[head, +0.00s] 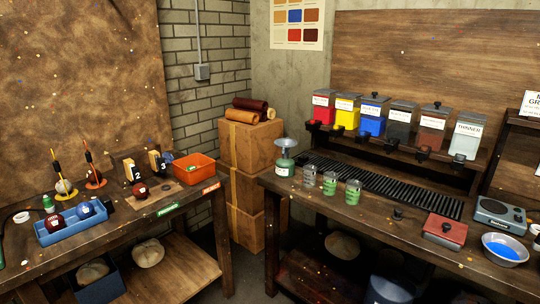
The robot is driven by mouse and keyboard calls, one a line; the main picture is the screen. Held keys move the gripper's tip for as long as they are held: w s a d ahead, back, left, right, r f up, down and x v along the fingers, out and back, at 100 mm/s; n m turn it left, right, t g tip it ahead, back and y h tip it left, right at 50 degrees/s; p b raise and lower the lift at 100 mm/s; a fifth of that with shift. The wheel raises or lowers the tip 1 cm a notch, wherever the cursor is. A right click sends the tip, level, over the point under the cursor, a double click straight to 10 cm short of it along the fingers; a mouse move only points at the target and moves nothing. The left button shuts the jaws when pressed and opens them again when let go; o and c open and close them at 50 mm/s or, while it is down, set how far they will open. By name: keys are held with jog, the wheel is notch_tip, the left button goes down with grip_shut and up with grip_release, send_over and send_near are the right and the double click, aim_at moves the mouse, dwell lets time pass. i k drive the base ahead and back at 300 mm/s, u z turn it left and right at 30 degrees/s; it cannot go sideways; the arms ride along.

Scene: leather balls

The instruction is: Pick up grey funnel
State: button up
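A grey funnel (286,144), wide at the top, sits upright on a green bottle (285,163) at the left end of the right-hand workbench (389,223). Whether its spout goes into the bottle is too small to tell. My gripper is not in view.
Several clear jars with green marks (330,184) stand just right of the bottle. A black ribbed rack (395,185) and a row of colored dispensers (372,114) lie behind. Stacked cardboard boxes (247,150) stand left of the bench. A floor gap separates the left bench (130,230).

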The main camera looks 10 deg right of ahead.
aim_at(286, 144)
jog(key=u, duration=0.25)
jog(key=k, duration=0.9)
jog(key=u, duration=0.85)
jog(key=i, duration=2.05)
jog(key=z, duration=0.5)
